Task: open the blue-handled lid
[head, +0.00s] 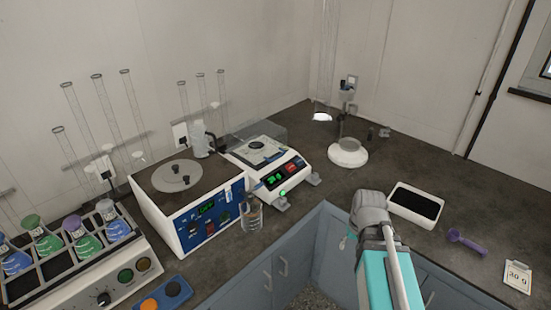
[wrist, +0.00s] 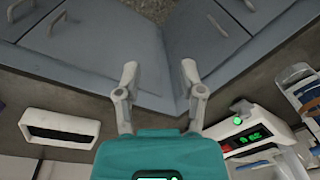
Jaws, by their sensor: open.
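My gripper (wrist: 160,72) shows in the wrist view with its two pale fingers spread and nothing between them. It is over the grey cabinet fronts at the inner corner of the counter. In the head view my arm is at lower right, and its fingers cannot be made out. I cannot pick out a blue-handled lid with certainty in either view. A white and blue box machine (head: 213,218) has a round grey plate (head: 174,176) on its dark top, in the head view at left of centre. My gripper is well apart from it.
A balance (head: 275,163) with a lit green display stands right of the machine, and a glass beaker (head: 252,217) in front. A rack (head: 75,275) of flasks is at left. A tray (head: 399,208) of black material, a purple scoop (head: 467,241) and a card (head: 517,276) lie right.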

